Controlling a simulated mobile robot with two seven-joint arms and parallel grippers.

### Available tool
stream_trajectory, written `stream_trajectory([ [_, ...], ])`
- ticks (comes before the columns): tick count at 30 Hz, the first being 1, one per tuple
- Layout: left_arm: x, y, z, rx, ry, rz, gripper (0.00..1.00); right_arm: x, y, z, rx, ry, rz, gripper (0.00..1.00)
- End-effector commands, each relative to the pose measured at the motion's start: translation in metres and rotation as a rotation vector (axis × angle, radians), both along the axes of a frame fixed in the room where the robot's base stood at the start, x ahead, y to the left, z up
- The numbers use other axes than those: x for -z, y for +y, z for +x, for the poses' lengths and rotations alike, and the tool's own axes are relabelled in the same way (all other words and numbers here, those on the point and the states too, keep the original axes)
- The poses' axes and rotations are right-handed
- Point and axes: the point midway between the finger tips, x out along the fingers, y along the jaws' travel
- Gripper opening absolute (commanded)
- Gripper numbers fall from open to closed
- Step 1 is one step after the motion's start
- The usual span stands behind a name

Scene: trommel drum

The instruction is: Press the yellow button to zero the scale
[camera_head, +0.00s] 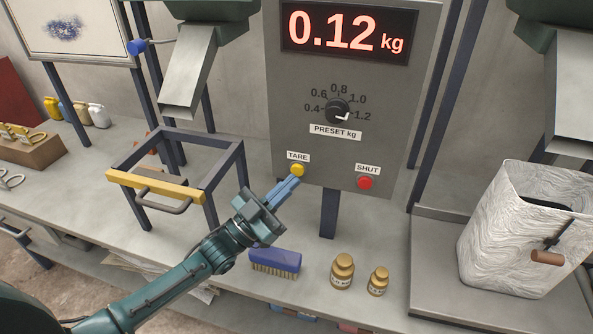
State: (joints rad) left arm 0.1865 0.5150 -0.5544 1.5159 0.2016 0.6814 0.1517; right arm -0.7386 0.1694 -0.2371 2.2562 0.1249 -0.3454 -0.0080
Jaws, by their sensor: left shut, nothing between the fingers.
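The yellow button (297,170) sits under the TARE label at the lower left of the grey scale panel (300,105). The red display (346,32) at the top of the panel reads 0.12 kg. My left gripper (295,180) comes in from the lower left. Its blue fingers are shut and empty, with the tips at or just below the yellow button in the picture. I cannot tell whether they touch it. My right gripper is not in view.
A red SHUT button (365,182) and a black preset knob (338,111) are on the same panel. A yellow-barred frame (154,186) stands left, a white bucket (510,235) right.

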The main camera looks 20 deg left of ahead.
Motion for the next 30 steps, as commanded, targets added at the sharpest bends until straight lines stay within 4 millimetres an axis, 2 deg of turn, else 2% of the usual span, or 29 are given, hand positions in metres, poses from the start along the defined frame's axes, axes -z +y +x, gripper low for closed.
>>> stream_trajectory([
  [30, -0.0001, -0.0004, 0.0086, 0.000, 0.000, 0.000, 0.00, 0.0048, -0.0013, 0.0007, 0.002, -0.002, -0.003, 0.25],
])
